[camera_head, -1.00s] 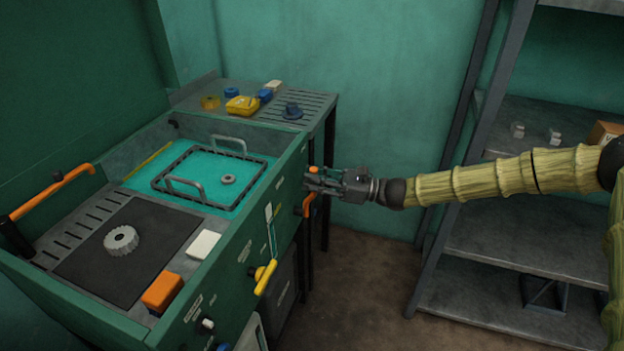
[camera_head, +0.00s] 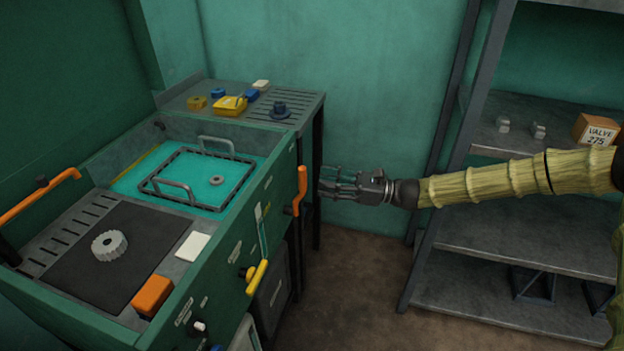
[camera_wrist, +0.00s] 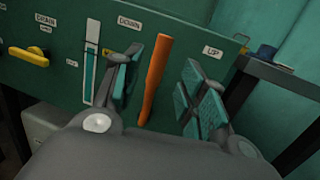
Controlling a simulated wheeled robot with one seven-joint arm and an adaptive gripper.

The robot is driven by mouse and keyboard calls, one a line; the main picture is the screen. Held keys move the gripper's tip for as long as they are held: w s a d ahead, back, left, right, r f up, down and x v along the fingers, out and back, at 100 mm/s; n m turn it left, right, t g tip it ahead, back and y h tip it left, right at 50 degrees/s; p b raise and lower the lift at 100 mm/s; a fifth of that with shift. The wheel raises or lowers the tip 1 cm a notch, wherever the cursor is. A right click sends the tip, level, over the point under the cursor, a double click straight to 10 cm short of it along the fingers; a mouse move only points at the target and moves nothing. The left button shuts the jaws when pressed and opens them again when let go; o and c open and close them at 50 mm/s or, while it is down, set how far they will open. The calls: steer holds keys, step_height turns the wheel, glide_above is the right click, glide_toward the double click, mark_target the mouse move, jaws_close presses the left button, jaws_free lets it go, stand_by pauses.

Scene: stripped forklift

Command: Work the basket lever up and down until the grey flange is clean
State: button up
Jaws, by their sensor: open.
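The orange basket lever (camera_head: 301,190) stands nearly upright on the green front panel of the washing tank. My gripper (camera_head: 324,182) is open and empty just right of it. In the wrist view the lever (camera_wrist: 154,80) shows between my spread finger pads, touching neither, with DOWN marked left and UP right. The wire basket (camera_head: 158,193) sits in the teal liquid. A small grey flange (camera_head: 217,180) lies in it; its dirt is too small to judge.
A grey gear (camera_head: 109,245) lies on a black mat. A yellow handle (camera_head: 257,277) marked DRAIN (camera_wrist: 42,21) sits lower left on the panel. A second orange handle (camera_head: 40,195) is at far left. Metal shelves (camera_head: 495,325) stand right; floor between is clear.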

mark_target(302, 186)
steer(key=shift+s+d+f, duration=0.1)
steer(key=shift+s+d, duration=0.05)
steer(key=shift+d, duration=0.7)
steer(key=shift+s+d+f, duration=0.1)
steer(key=shift+d, duration=0.75)
steer(key=shift+s+d+f, duration=0.1)
steer(key=shift+s+d, duration=0.05)
steer(key=shift+d, duration=0.7)
steer(key=shift+r, duration=0.1)
steer(key=shift+h, duration=0.7)
steer(key=a+p, duration=0.1)
steer(key=a, duration=0.3)
steer(key=w+a+r+p, duration=0.1)
steer(key=a+p, duration=0.1)
steer(key=a, duration=0.2)
steer(key=a+p, duration=0.2)
steer(key=a, duration=0.2)
steer(key=shift+w+r, duration=0.4)
jaws_close()
